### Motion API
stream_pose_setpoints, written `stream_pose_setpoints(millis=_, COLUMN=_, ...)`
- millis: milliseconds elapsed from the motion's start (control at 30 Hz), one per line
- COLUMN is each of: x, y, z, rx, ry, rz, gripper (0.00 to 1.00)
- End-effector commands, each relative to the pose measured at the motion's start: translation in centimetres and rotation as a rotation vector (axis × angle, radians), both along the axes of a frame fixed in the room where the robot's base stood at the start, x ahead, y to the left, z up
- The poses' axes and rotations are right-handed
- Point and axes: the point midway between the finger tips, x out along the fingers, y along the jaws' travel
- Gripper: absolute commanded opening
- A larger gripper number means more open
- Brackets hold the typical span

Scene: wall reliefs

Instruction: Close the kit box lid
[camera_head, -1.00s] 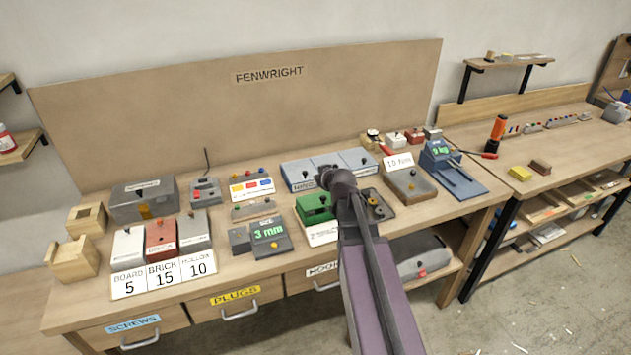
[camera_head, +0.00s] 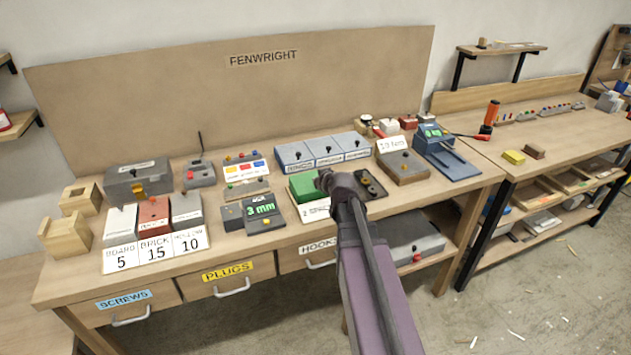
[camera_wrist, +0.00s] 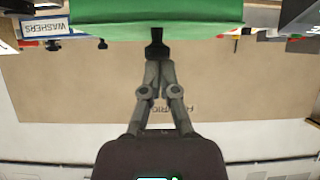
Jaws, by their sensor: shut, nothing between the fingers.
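A green box (camera_head: 301,187) sits on the workbench, behind a white label plate, and is the likeliest kit box. My gripper (camera_head: 324,181) overlaps its right side in the head view and hides part of it. In the wrist view a broad green surface (camera_wrist: 120,17) fills the top, and my gripper (camera_wrist: 156,42) has its fingers together just at its edge. I cannot tell whether they touch. The fingers are shut and empty. How far the lid stands open cannot be told from these views.
Grey bins (camera_head: 325,150) stand behind the green box, and a dark tray (camera_head: 370,185) is to its right. A grey display unit (camera_head: 262,212) reading 3 mm is to its left. The bench's front edge and drawers (camera_head: 228,278) lie below.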

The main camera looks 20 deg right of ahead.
Motion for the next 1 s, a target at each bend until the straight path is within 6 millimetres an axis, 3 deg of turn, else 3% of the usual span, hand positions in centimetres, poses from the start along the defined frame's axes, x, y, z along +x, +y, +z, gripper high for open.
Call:
stream_pose_setpoints(millis=600, x=-0.2, y=0.5, z=-0.9, rx=-0.005, ry=0.014, rz=0.011, gripper=0.00)
stream_pose_setpoints(millis=1000, x=-0.2, y=0.6, z=0.1, rx=-0.005, ry=0.014, rz=0.012, gripper=0.00)
